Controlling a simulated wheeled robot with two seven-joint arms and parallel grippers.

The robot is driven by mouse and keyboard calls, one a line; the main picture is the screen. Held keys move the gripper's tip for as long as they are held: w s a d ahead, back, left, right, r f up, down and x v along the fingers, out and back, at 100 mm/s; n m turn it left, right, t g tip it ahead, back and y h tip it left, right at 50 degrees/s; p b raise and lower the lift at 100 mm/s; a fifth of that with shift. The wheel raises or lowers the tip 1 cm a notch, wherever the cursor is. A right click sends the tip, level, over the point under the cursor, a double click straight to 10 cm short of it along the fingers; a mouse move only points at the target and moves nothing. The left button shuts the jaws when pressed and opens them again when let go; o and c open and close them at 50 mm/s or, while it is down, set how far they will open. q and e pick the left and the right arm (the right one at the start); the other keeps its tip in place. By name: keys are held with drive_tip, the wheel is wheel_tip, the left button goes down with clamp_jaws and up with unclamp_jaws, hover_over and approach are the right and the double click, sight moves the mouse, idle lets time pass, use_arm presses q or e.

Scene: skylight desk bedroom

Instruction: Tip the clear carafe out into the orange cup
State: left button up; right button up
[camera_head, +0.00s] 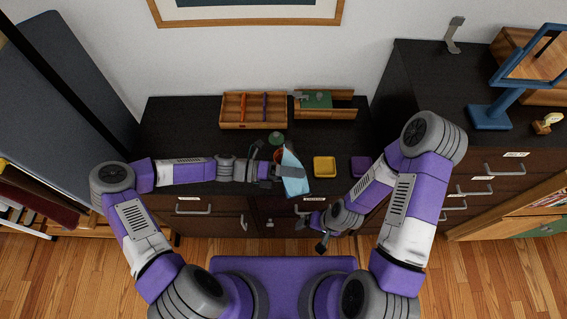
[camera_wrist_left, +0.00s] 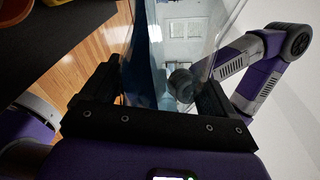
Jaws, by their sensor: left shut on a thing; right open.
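The clear carafe (camera_head: 294,178) looks pale blue and see-through in the head view and is tilted. My left gripper (camera_head: 272,172) is shut on it, above the front of the dark cabinet top. In the left wrist view the carafe's clear wall (camera_wrist_left: 190,35) fills the space between the fingers of my left gripper (camera_wrist_left: 160,90). The orange cup (camera_head: 278,156) shows only as a small patch behind the carafe and gripper; most of it is hidden. I cannot tell what is inside it. My right gripper (camera_head: 311,234) is open and empty, low in front of the drawers.
A yellow square dish (camera_head: 324,167) and a purple one (camera_head: 361,166) stand right of the carafe. A small green item (camera_head: 277,139) is behind it. A wooden divided tray (camera_head: 240,111) and a wooden box (camera_head: 341,104) stand at the back. The cabinet's left top is fairly clear.

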use_arm(q)
drive_tip(key=shift+r+n+p, duration=0.5)
drive_tip(key=shift+r+p, duration=0.1)
drive_tip(key=shift+p, duration=0.8)
idle(4.3)
drive_tip(key=shift+r+h, duration=0.1)
drive_tip(key=shift+h, duration=0.2)
idle(0.7)
drive_tip(key=shift+f+m+y, duration=0.4)
drive_tip(key=shift+f+m, duration=0.5)
drive_tip(key=shift+f, duration=0.2)
drive_tip(key=shift+w+f+m+t+y+b, duration=0.15)
drive_tip(key=shift+f+m+y, duration=0.05)
drive_tip(key=shift+f+m, duration=0.3)
drive_tip(key=shift+w+f+m+t+y+b, duration=0.1)
drive_tip(key=shift+f+m+t+y+b, duration=0.1)
drive_tip(key=shift+f+m, duration=0.25)
drive_tip(key=shift+f, duration=0.1)
